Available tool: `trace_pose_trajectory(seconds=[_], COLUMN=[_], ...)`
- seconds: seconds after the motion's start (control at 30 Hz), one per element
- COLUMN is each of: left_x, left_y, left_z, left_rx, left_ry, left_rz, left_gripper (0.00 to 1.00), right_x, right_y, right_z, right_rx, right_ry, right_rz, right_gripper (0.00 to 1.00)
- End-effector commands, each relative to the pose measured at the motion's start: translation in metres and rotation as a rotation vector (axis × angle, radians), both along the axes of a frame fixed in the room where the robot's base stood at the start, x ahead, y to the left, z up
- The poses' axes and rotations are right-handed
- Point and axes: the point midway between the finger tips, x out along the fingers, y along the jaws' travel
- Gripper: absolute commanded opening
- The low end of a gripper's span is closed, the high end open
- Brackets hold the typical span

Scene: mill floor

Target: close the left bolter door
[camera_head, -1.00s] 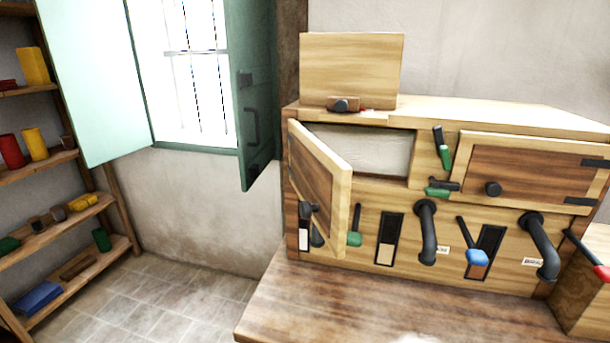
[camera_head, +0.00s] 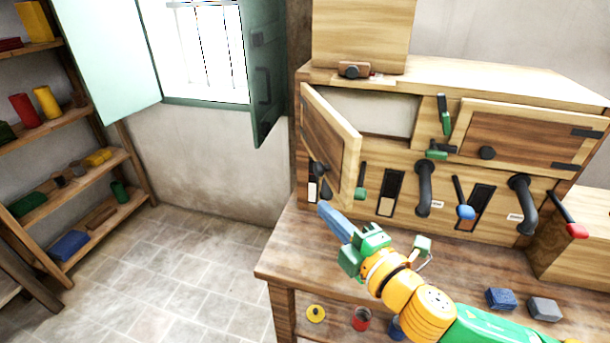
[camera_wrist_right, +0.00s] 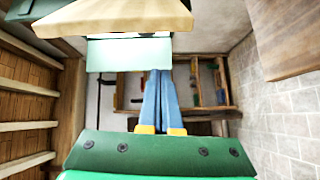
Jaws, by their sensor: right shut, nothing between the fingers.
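The left bolter door (camera_head: 331,146) is a wooden panel with a pale frame, hinged at its left side. It stands swung open towards me, and the pale interior (camera_head: 368,112) shows behind it. My left gripper is out of view.
The right bolter door (camera_head: 525,137) is shut. Dark pipes (camera_head: 424,188) and several levers stick out of the bolter front. The wooden table (camera_head: 290,255) is below, with a blue block (camera_head: 501,298) and a grey block (camera_head: 544,308). A green shutter (camera_head: 268,75) stands left; open floor lies beyond.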

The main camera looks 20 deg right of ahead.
Motion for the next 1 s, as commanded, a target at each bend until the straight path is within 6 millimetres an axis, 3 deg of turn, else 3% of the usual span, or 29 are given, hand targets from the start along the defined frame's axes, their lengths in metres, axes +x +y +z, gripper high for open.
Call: trace_pose_trajectory(seconds=[0.1, 0.4, 0.5, 0.73, 1.0], left_x=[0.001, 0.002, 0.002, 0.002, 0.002], left_y=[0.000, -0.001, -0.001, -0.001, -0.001], left_z=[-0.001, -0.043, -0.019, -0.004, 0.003], left_rx=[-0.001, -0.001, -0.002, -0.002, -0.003], left_ry=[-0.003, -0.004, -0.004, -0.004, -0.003], left_rz=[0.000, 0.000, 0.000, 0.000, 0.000], left_gripper=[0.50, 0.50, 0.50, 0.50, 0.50], right_x=[-0.001, 0.023, 0.045, 0.093, 0.092], right_y=[0.008, 0.016, 0.022, 0.035, -0.001], right_z=[0.017, 0.012, 0.024, 0.022, 0.018], right_rx=[-0.084, -0.085, -0.081, -0.083, -0.087], right_ry=[-0.067, -0.078, -0.069, -0.068, -0.066], right_rz=[0.056, 0.059, 0.058, 0.058, 0.057], right_gripper=[0.00, 0.00, 0.00, 0.00, 0.00])
